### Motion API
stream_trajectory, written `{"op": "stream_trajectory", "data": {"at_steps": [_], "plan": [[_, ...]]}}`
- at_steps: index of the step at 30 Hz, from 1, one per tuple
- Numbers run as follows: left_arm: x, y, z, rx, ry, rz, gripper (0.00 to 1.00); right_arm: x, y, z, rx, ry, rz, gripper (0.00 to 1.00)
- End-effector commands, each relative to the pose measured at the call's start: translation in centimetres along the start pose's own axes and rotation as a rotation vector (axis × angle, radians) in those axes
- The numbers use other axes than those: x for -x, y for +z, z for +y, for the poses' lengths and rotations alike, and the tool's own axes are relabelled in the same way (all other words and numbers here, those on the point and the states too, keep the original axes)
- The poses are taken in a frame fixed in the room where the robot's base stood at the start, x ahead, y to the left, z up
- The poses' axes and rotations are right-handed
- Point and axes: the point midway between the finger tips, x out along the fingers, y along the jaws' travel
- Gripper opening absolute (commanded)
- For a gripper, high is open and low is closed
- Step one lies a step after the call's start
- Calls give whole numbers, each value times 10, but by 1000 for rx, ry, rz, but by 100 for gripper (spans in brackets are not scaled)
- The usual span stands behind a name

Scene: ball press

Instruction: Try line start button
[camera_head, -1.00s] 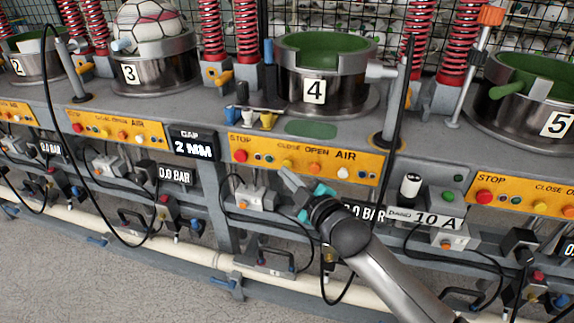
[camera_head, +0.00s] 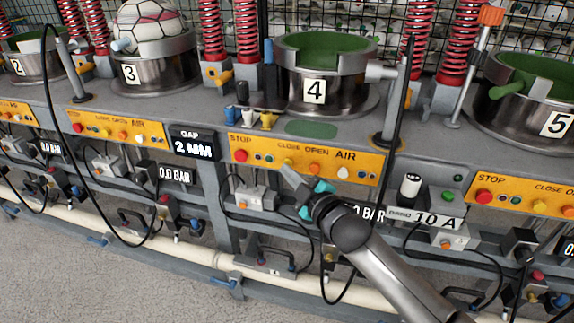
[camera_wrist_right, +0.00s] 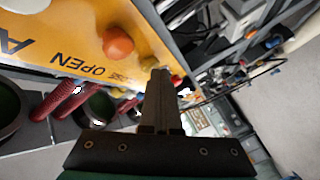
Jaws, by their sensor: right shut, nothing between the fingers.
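My right gripper (camera_head: 287,172) is shut and empty, its fingertips pointing at the yellow control panel (camera_head: 368,161) under press 4. In the head view the tips overlap the panel's lower edge, just below the yellow button (camera_head: 286,163) by the word CLOSE. In the right wrist view the shut fingers (camera_wrist_right: 160,78) stand beside the orange button (camera_wrist_right: 117,42) by OPEN; contact with any button cannot be told. A red STOP button (camera_head: 240,155) sits at the panel's left, a white button (camera_head: 343,172) near AIR. No label reading line start is legible. My left gripper is out of view.
A grey box with a green button (camera_head: 447,196) stands right of the panel, above a "10 A" display (camera_head: 438,219). Cables hang below. A "2 MM" display (camera_head: 194,145) is left of the panel.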

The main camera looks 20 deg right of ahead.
Motion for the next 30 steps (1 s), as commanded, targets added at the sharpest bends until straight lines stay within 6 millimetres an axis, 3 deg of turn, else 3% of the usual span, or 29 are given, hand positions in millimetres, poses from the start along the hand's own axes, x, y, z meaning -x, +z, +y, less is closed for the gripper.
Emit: {"op": "stream_trajectory", "data": {"at_steps": [24,30], "plan": [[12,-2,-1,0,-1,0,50,13,-9,-9,1,0,0,0],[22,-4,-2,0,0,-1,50,25,-18,-17,-3,-1,-1,0]]}}
